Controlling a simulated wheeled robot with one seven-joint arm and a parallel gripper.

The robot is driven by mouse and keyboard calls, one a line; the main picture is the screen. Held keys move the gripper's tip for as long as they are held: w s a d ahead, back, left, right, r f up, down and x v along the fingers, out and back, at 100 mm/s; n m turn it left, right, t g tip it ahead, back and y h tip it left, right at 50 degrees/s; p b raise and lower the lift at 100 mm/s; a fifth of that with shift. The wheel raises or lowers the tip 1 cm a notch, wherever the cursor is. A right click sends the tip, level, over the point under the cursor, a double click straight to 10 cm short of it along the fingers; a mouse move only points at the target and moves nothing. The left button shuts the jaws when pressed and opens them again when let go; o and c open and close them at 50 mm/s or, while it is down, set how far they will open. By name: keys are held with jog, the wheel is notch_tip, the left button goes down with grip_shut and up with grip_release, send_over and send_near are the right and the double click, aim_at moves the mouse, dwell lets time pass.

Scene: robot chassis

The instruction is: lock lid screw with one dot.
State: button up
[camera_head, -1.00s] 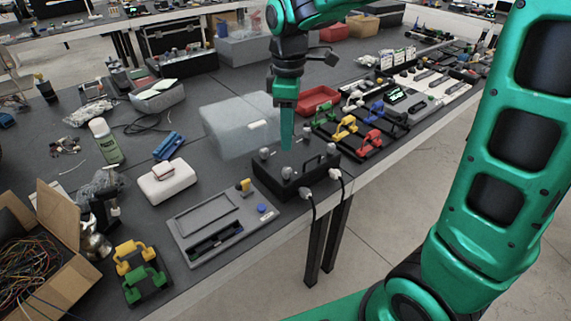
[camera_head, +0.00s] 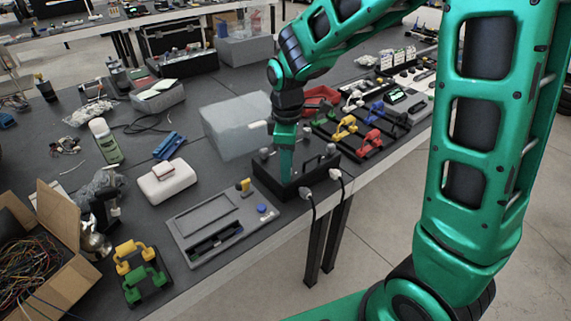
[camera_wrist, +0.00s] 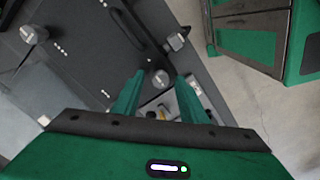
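The black box (camera_head: 272,180) stands near the table's front edge, with grey lid screws and a black handle on top. In the wrist view its dark lid (camera_wrist: 85,50) carries several grey screws, including one at the upper left (camera_wrist: 33,34) and one near the handle (camera_wrist: 176,41). Small white dots mark the lid, but I cannot surely tell which screw has one dot. My gripper (camera_head: 286,178) points down over the lid. In the wrist view its green fingers (camera_wrist: 157,92) are apart, with a grey screw (camera_wrist: 160,77) in line between their tips. Contact is not clear.
The black handle (camera_wrist: 130,24) rises from the lid close by. White plugs (camera_head: 307,195) with cables stick out of the box's front. A grey translucent box (camera_head: 232,125) stands behind it, a grey panel (camera_head: 220,225) lies left, and coloured-handled devices (camera_head: 345,128) stand right.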

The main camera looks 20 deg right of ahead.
grip_shut()
jog(key=shift+m, duration=0.3)
jog(key=m, duration=0.3)
jog(key=shift+m, duration=0.3)
jog(key=m, duration=0.4)
jog(key=shift+w+m, duration=0.1)
jog(key=shift+m, duration=0.2)
jog(key=m, duration=0.4)
jog(key=shift+m, duration=0.3)
jog(key=m, duration=0.4)
jog(key=shift+r+m, duration=0.1)
jog(key=shift+m, duration=0.2)
